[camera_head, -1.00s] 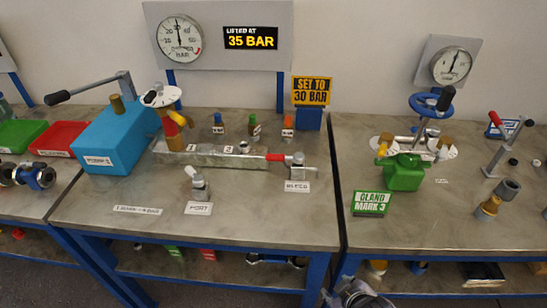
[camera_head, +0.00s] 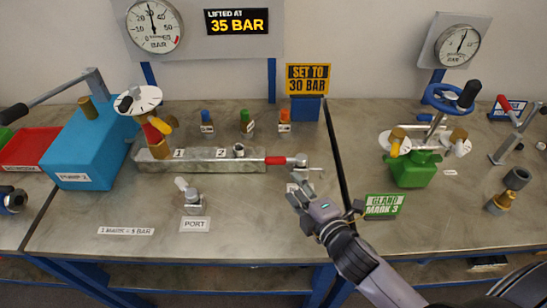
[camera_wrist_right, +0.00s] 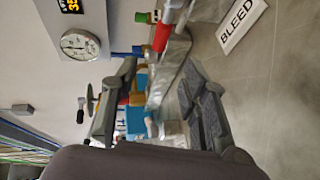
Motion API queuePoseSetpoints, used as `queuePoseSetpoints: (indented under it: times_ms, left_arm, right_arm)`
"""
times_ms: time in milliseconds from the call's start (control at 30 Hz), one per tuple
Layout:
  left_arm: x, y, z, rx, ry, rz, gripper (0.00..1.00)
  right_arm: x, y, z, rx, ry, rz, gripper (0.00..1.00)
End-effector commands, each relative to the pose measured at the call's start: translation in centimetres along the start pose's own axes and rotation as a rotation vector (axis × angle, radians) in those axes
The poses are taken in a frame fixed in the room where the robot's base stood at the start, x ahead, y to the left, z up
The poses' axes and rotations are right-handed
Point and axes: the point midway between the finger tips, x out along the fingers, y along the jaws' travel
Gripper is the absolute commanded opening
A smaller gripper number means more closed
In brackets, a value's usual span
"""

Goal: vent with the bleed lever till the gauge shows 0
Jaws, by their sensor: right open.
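The bleed lever (camera_head: 276,160) has a red grip and lies level, pointing left from the small metal valve at the right end of the grey manifold block (camera_head: 210,167). The lever's red grip also shows in the right wrist view (camera_wrist_right: 163,36), beyond the fingertips. The gauge (camera_head: 154,25) on the back panel has its needle near 30, well away from 0. My right gripper (camera_head: 325,197) is open and empty, in front of and right of the bleed valve, apart from the lever. It hides most of the bleed label, which is clear in the wrist view (camera_wrist_right: 243,24). My left gripper is not in view.
A port fitting (camera_head: 190,192) stands left of my gripper. Blue, green and orange capped pieces stand behind the block. The blue pump box (camera_head: 90,150) is at left. A green gland vessel (camera_head: 415,170) stands on the right table.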

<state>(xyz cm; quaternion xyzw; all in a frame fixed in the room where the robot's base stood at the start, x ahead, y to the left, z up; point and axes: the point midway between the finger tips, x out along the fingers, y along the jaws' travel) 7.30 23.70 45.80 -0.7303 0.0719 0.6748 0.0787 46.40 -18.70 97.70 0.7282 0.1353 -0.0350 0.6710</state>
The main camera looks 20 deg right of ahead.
Motion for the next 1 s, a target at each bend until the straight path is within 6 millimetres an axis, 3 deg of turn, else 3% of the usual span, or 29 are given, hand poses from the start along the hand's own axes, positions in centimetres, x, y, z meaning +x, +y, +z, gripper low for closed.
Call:
queuePoseSetpoints:
  times_ms: [67, 167, 400, 500, 700, 1000]
  left_arm:
    - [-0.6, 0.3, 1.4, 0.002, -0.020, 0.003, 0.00]
    - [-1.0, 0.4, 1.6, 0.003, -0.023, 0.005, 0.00]
    - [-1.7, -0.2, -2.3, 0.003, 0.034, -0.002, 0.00]
    - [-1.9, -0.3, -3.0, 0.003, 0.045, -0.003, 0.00]
    - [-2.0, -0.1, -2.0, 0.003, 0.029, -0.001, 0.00]
    - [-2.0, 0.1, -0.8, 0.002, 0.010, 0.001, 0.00]
  right_arm:
    - [1.9, 0.4, 0.0, 0.000, -0.001, 0.004, 0.41]
    - [4.2, 0.3, 0.0, 0.001, -0.001, 0.002, 0.41]
    - [9.3, 0.2, 0.0, 0.003, -0.002, 0.000, 0.41]
    - [11.0, 0.2, -0.1, 0.003, 0.000, 0.001, 0.41]
    - [13.0, 0.1, 0.0, 0.003, 0.000, 0.000, 0.41]
    - [13.4, 0.0, 0.0, 0.003, -0.001, -0.001, 0.41]
